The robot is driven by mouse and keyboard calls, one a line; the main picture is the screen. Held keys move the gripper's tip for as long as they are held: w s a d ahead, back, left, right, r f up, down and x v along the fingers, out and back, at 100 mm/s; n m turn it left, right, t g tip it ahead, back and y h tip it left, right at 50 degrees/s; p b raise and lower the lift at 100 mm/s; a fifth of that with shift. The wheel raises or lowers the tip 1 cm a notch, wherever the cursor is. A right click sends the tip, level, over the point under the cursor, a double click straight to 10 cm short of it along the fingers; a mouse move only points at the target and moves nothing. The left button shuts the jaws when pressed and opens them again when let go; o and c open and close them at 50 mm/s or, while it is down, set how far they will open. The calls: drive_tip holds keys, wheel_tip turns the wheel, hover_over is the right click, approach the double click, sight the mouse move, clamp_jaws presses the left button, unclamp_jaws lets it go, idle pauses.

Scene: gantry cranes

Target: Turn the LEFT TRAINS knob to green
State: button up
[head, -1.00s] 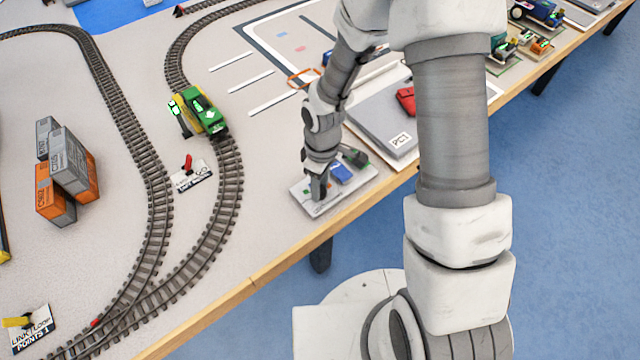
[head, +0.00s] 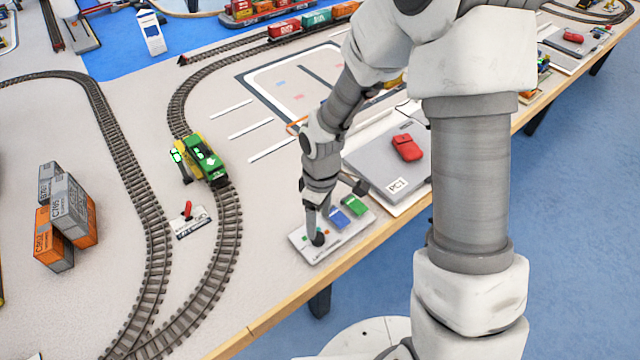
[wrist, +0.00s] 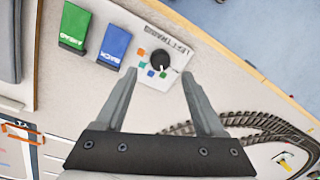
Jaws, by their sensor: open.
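The LEFT TRAINS panel (head: 300,240) is a light plate near the table's front edge. In the wrist view the panel (wrist: 120,22) carries a round black knob (wrist: 160,60) with small coloured squares, orange, teal, blue and green, around its left and lower sides. I cannot tell which square the knob points to. My gripper (wrist: 159,73) is open, its two fingertips apart on either side of the knob in that view. In the head view my gripper (head: 316,234) points down at the panel's left end and mostly hides the knob; contact cannot be told.
On the same panel are a blue BACK button (wrist: 114,46) and a green button (wrist: 74,26). A grey PC1 box (head: 375,172) with a red piece stands to the right. Curved track (head: 222,240) with a green-yellow train (head: 205,158) lies left. The wooden table edge (head: 290,315) is close in front.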

sight(320, 233)
wheel_tip(320, 233, up, 12)
drive_tip(key=p, duration=0.1)
drive_tip(key=shift+w+d+f+p, duration=0.15)
drive_tip(key=shift+w+p, duration=0.1)
drive_tip(key=shift+p, duration=0.05)
